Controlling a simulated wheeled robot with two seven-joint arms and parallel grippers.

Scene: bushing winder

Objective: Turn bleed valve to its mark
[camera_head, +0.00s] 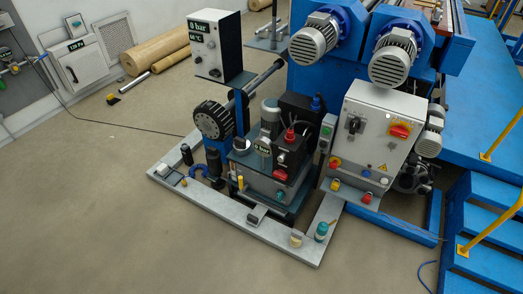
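No part labelled as the bleed valve can be made out at this size. A hydraulic unit (256,185) stands in the middle on the pale base frame. I cannot tell which of these, if any, is the bleed valve, and no mark is discernible. Neither of my grippers is in view.
A display cabinet (215,50) reads 0 bar. Blue steps (490,235) with yellow rails are at the right. Small items lie along the pale frame (225,213). The left foreground floor is clear.

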